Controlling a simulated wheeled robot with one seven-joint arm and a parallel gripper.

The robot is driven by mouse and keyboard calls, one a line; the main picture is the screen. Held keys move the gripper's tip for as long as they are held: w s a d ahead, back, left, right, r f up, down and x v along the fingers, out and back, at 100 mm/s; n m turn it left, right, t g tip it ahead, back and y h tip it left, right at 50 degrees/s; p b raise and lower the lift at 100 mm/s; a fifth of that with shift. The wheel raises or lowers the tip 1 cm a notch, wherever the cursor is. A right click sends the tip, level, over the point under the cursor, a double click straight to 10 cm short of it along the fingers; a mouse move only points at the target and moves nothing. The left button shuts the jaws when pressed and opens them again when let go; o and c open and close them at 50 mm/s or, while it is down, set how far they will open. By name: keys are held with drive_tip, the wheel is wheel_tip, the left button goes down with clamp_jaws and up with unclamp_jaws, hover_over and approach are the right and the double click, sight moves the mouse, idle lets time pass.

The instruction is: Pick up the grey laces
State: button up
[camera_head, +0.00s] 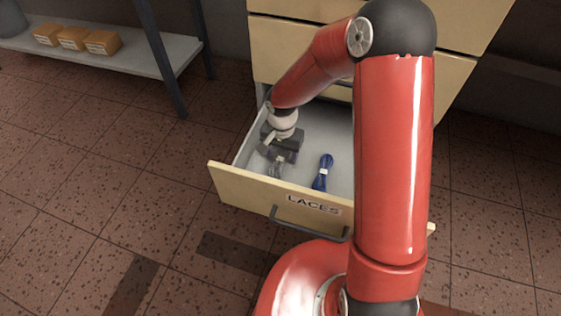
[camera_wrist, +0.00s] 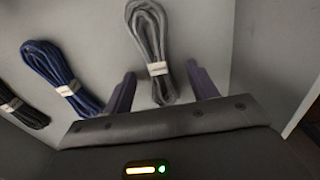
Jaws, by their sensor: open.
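The grey laces (camera_wrist: 151,40) are a looped bundle with a pale band, lying on the drawer floor. In the wrist view their near end lies between the two fingers of my gripper (camera_wrist: 162,88), which is open with a gap on both sides. In the head view my gripper (camera_head: 275,155) is down inside the open drawer (camera_head: 280,196) labelled LACES. The grey laces (camera_head: 276,168) show only in small part there, below the gripper. I cannot tell whether the fingers touch the drawer floor.
Blue laces (camera_wrist: 62,75) lie left of the grey ones in the wrist view, and black laces (camera_wrist: 20,104) lie farther left. The blue bundle (camera_head: 322,172) also shows in the head view. The drawer walls stand close around the gripper. A shelf (camera_head: 120,55) with small boxes stands at the back left.

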drive_tip(key=c, duration=1.1)
drive_tip(key=shift+o, duration=0.2)
